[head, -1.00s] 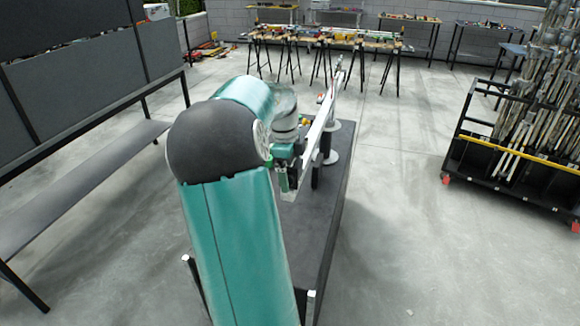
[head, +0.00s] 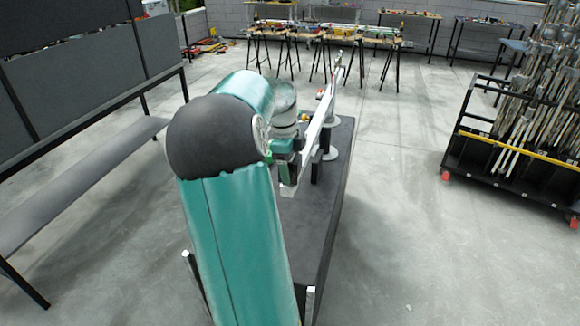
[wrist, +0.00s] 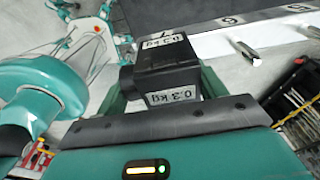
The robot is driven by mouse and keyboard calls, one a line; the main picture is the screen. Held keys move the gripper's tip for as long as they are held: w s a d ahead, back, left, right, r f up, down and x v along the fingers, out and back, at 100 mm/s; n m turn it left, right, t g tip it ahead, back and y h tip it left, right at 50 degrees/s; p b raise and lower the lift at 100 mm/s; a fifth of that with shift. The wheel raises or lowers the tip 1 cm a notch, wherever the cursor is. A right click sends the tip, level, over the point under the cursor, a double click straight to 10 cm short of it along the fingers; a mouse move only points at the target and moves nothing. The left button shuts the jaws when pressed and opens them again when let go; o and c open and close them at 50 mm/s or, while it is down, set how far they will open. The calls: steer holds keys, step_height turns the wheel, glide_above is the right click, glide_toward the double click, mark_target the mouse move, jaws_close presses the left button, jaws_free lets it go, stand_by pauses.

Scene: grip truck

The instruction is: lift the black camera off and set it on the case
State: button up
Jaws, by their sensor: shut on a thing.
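A black box-shaped camera (wrist: 165,70) with white labels, one reading 0.3 kg, sits between the teal fingers of my gripper (wrist: 162,88) in the wrist view. My gripper is shut on it. In the head view my gripper (head: 288,160) is beside the long white rail (head: 318,125) over the dark table, and my arm hides much of that area. The camera is too small and covered to make out clearly there. I cannot tell from these frames whether the camera touches anything below it. I cannot pick out the case with certainty.
The dark table (head: 312,215) has bare top in front of the rail. A black rack of metal stands (head: 520,140) is at the right, and a dark bench (head: 80,180) is at the left. Trestle tables (head: 325,35) stand at the back. Grey floor is open on the right.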

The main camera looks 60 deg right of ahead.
steer(key=shift+r, duration=1.3)
steer(key=shift+r, duration=2.5)
step_height(320, 180, up, 14)
steer(key=shift+f, duration=0.25)
stand_by(1.2)
